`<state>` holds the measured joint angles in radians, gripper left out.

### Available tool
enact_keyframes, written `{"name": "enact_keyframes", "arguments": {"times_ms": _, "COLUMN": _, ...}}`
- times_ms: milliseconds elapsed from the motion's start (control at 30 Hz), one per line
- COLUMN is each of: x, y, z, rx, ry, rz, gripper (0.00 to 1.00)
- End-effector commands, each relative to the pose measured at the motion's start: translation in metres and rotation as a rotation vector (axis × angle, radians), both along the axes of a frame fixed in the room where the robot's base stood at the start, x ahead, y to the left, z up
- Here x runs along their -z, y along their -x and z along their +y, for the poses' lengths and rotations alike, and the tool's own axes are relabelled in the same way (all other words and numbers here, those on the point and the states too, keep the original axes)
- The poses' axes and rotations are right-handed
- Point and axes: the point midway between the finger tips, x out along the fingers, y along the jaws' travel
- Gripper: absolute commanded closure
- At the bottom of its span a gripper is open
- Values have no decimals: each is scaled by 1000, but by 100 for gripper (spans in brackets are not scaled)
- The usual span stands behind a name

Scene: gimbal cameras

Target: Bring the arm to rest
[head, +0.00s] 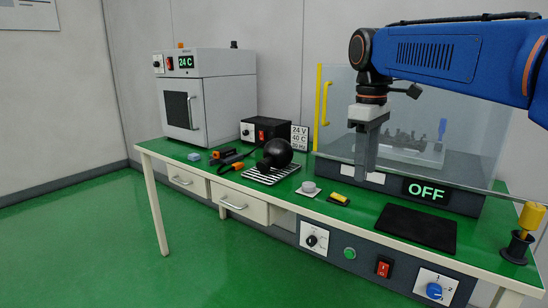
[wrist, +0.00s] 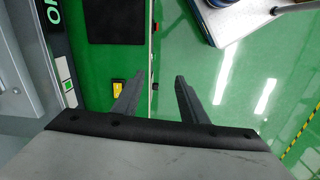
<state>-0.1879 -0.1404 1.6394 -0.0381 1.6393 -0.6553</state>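My blue arm (head: 455,55) reaches in from the right in the head view. My gripper (head: 366,170) points down in front of the clear-walled enclosure, above the green bench top. In the wrist view my gripper (wrist: 158,80) has its two dark fingers apart with nothing between them. Below the fingers lie the bench's front edge and the green floor.
The enclosure (head: 321,110) has a yellow handle and an OFF display (head: 426,192). A yellow-topped post (head: 530,215) is at right.

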Motion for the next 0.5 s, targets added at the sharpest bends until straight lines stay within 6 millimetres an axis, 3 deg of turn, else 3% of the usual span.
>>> {"name": "enact_keyframes", "arguments": {"times_ms": 267, "x": 25, "y": 37, "z": -18, "rx": 124, "ry": -20, "rz": -64, "gripper": 61}}
{"name": "enact_keyframes", "arguments": {"times_ms": 500, "x": 72, "y": 91, "z": -40, "rx": 312, "ry": -59, "rz": -157, "gripper": 61}}
